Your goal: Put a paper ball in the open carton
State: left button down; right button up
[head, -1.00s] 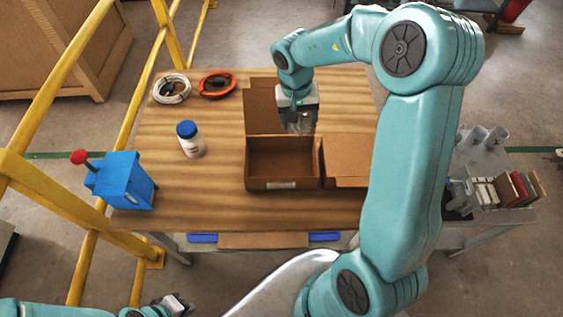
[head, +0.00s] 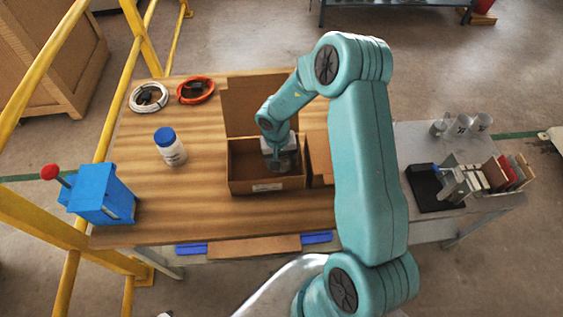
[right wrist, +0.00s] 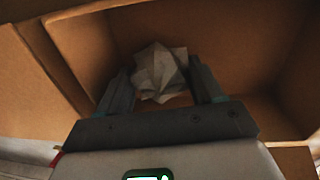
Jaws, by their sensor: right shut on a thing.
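The open carton (head: 267,186) stands on the wooden table, with its flaps folded outward. My right gripper (head: 280,163) is inside the carton's opening in the head view. In the right wrist view the gripper (right wrist: 163,88) is shut on a crumpled white-grey paper ball (right wrist: 160,72), with the brown carton walls (right wrist: 225,45) around it. In the head view the ball cannot be made out behind the gripper. My left gripper is out of view.
A white bottle with a blue cap (head: 170,147), a blue box with a red knob (head: 101,202), a white cable coil (head: 149,97) and an orange coil (head: 196,90) are left of the carton. A grey side table (head: 410,135) with cups and books is right.

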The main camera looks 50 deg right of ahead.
jog(key=shift+f, duration=0.65)
jog(key=shift+w, duration=0.15)
jog(key=shift+r, duration=0.1)
jog(key=o, duration=0.7)
jog(key=shift+f, duration=0.2)
